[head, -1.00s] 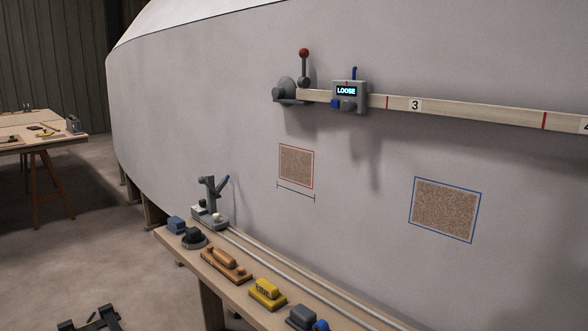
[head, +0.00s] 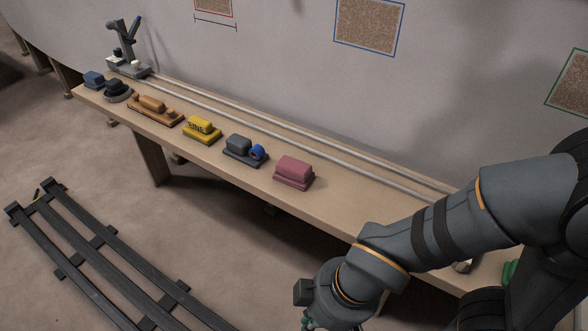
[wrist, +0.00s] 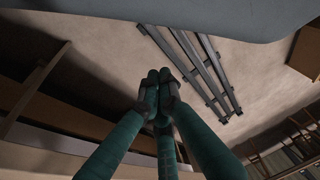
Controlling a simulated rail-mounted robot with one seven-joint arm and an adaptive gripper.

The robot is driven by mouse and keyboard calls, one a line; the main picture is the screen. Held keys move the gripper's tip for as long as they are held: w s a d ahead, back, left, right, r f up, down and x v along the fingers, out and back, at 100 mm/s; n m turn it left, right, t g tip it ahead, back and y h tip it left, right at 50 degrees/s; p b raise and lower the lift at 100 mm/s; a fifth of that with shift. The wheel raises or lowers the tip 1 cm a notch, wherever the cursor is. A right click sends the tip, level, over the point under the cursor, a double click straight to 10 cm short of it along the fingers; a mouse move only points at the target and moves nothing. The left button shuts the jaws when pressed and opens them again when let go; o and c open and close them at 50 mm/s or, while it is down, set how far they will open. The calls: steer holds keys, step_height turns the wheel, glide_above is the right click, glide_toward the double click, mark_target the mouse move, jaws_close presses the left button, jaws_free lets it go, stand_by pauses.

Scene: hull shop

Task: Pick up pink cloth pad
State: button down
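The pink cloth pad (head: 293,173) is a rounded block on a flat pink base. It sits on the wooden bench near its front edge, at the right end of a row of tools in the head view. My gripper (wrist: 159,88) has dark green fingers that meet at the tips in the wrist view, with nothing seen between them. In the head view, only a little of the gripper shows at the bottom edge, in front of the bench and apart from the pad. The pad does not show in the wrist view.
The bench (head: 335,205) also holds a grey block with a blue roll (head: 246,150), a yellow block (head: 202,129) and a wooden plane-like tool (head: 155,108). Metal rails (head: 300,135) run behind them, by the hull. Black floor tracks (head: 100,255) lie at left. My arm covers the bench's right part.

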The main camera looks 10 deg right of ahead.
steer(key=shift+c, duration=1.8)
jaws_free()
